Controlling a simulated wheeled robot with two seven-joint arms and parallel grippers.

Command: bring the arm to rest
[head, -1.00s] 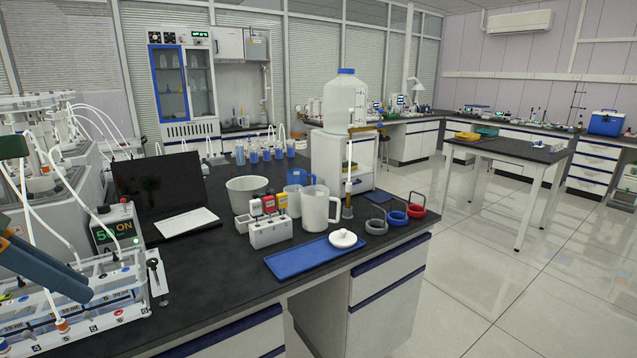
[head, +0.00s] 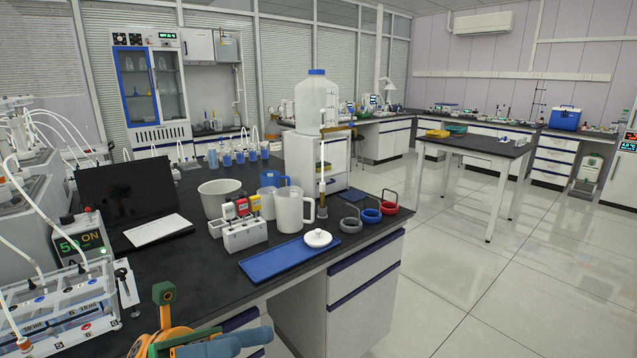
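My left arm (head: 195,338) shows at the bottom edge, in front of the black bench, as orange, green and blue parts. Its end is cut off by the frame, and I cannot make out two fingertips or whether the gripper is open or shut. Nothing held can be seen there. My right gripper is not in view.
The black bench (head: 125,283) bears a clear rack (head: 65,308) at left, a laptop (head: 130,205), a white block with coloured-topped pieces (head: 238,236), a white jug (head: 291,210) and a blue tray (head: 275,261) with a white lid (head: 318,238). Open floor (head: 480,300) lies right.

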